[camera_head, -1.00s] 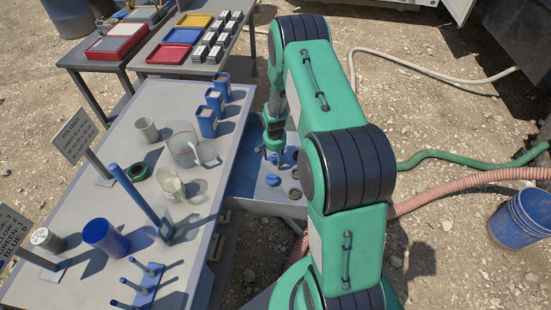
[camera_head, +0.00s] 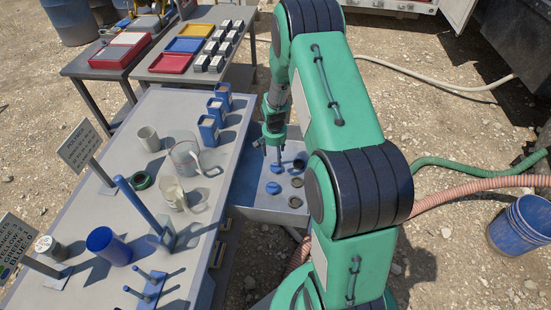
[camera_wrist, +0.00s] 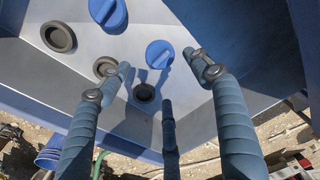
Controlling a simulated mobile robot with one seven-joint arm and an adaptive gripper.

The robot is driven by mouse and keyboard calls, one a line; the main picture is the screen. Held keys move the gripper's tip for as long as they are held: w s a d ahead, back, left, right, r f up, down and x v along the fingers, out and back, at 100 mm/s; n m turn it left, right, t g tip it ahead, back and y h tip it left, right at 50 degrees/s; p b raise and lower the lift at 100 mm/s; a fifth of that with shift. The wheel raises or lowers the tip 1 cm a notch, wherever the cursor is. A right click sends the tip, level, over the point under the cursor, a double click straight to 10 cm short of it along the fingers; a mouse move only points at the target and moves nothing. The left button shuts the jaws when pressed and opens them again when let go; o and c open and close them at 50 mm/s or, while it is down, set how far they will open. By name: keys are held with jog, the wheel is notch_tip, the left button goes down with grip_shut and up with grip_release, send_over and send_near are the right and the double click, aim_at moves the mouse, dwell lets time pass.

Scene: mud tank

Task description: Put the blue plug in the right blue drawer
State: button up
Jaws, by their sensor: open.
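Two blue plugs lie on the grey inner face of the blue-and-grey tank (camera_head: 252,202) beside the table. One blue plug (camera_head: 273,188) shows clearly in the head view. In the wrist view, one blue plug (camera_wrist: 160,54) appears between my fingertips, and another blue plug (camera_wrist: 108,14) is at the top edge. My gripper (camera_head: 275,158) is open and empty over the tank, and its spread fingers also show in the wrist view (camera_wrist: 160,68). The gap between fingers and plug is hard to judge. Drawer fronts with yellow handles (camera_head: 222,240) show at the table's side; no blue drawer is clear.
Dark round rings (camera_wrist: 144,92) sit near the plugs. The table (camera_head: 110,200) holds mugs, a clear jug (camera_head: 187,155), blue boxes (camera_head: 208,128), a blue cup (camera_head: 108,245) and a tall blue post (camera_head: 140,203). Hoses and a blue bucket (camera_head: 520,225) are on the ground at right.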

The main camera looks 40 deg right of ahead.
jog(key=shift+r, duration=0.8)
jog(key=s+a+r+n+t, duration=0.15)
jog(key=a+r, duration=0.35)
jog(key=r, duration=0.6)
jog(key=s+a+r+n, duration=0.1)
jog(key=s+a+r, duration=0.3)
jog(key=r, duration=0.7)
jog(key=s+a+r+n+t, duration=0.1)
jog(key=a+r+n, duration=0.1)
jog(key=a+r, duration=0.7)
jog(key=s+a+r+n, duration=0.1)
jog(key=s+a+r, duration=0.3)
jog(key=s, duration=0.4)
jog(key=s+a+r+n+t, duration=0.1)
jog(key=s+a+r+n, duration=0.1)
jog(key=s+r, duration=0.5)
jog(key=s+a+r+n+t, duration=0.1)
jog(key=s+a+r, duration=0.4)
jog(key=s, duration=0.5)
jog(key=shift+s+a+r+n+y, duration=0.2)
jog(key=shift+a+n+y, duration=0.15)
jog(key=shift+n, duration=0.2)
